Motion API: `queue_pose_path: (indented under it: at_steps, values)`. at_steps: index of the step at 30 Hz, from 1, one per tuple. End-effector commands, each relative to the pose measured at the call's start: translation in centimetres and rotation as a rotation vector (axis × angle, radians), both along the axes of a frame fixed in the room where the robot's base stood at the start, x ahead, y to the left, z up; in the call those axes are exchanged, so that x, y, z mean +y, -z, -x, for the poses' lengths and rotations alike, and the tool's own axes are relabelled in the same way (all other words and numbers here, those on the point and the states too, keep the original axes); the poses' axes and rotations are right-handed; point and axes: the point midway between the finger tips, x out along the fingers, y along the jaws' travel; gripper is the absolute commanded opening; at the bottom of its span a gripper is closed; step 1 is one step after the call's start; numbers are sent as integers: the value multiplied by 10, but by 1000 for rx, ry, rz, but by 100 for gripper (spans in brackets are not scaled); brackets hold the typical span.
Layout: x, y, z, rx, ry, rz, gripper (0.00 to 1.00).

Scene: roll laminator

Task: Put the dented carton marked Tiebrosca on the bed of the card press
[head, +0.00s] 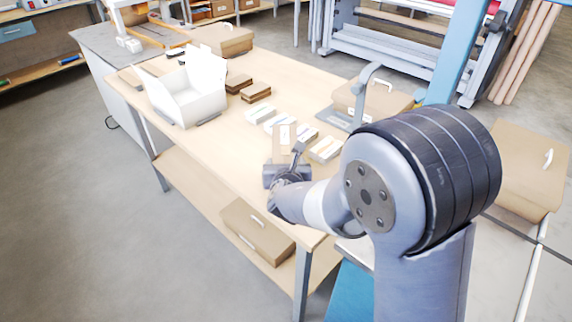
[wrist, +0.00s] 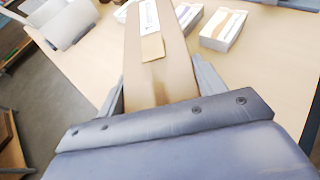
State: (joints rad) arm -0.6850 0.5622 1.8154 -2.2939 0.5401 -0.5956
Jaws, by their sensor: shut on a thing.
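My gripper (head: 286,168) is shut on a long brown carton (wrist: 158,68) above the table. In the wrist view the carton stands out between the fingers, with a white label and a tan patch on its upper face. The label's print is too small to read, and I cannot make out a dent. In the head view the carton (head: 283,152) is partly hidden by my gripper. A grey device with a curved upright arm (head: 361,92) and a flat base, seemingly the card press, stands at the table's right end, partly hidden by my arm.
The wooden table (head: 225,150) has bare room along its front edge. Several white-topped packs (head: 325,149) lie just right of and behind my gripper. A white open box (head: 188,97) and small brown boxes (head: 256,92) stand further left. A large brown box (head: 385,98) is beside the grey device.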

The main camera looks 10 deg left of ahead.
Motion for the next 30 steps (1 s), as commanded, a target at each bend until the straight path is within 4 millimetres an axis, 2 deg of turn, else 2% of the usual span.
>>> queue_pose_path:
  at_steps: [7,8,15,26,30]
  values:
    - [0,4,0,-1,0,0,31]
    - [0,2,0,0,0,0,68]
    - [0,2,0,0,0,0,87]
    - [0,-3,0,0,0,0,87]
    - [-3,-9,17,-2,-2,-3,87]
